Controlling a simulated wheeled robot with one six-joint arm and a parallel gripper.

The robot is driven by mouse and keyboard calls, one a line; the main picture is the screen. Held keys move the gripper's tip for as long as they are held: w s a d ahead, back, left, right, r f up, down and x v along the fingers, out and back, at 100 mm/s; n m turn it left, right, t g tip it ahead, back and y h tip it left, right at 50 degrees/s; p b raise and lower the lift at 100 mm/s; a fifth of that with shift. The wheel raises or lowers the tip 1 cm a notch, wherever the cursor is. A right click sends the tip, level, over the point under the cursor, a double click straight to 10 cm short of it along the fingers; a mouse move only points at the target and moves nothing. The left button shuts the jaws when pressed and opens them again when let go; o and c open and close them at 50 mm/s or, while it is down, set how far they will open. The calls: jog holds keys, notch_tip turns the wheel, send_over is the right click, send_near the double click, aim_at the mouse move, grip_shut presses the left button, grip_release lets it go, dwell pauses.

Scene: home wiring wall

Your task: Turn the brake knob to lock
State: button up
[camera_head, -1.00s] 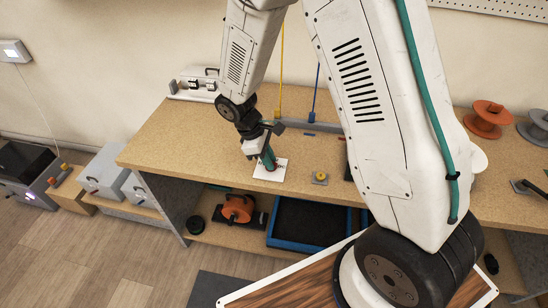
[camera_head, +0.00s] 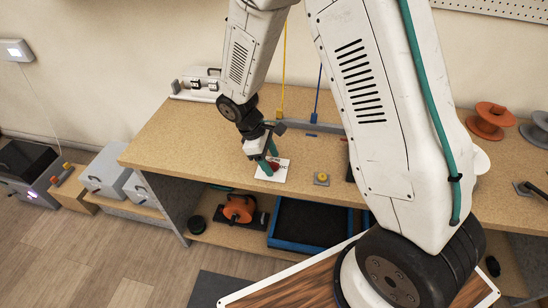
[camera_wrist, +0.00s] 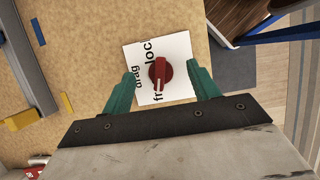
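The brake knob (camera_wrist: 160,73) is red with a raised bar grip and a pale mark at its lower end in the wrist view, beside the letters "fr". It sits on a white label plate (camera_wrist: 180,50) with the words "drag" and "loc", partly hidden. In the head view the plate (camera_head: 281,175) lies on the bench top near its front edge, with a bit of the red knob (camera_head: 272,168) showing. My gripper (camera_wrist: 161,76) is open, its teal fingers on either side of the knob, with gaps visible in the wrist view. Contact is not visible.
A grey rail (camera_wrist: 32,62) lies behind. Orange and grey spools (camera_head: 487,120) stand far right. A blue-rimmed tray (camera_head: 300,246) is on the shelf below.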

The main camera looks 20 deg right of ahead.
jog(key=v, duration=0.7)
jog(key=shift+r, duration=0.35)
jog(key=shift+w+a, duration=0.1)
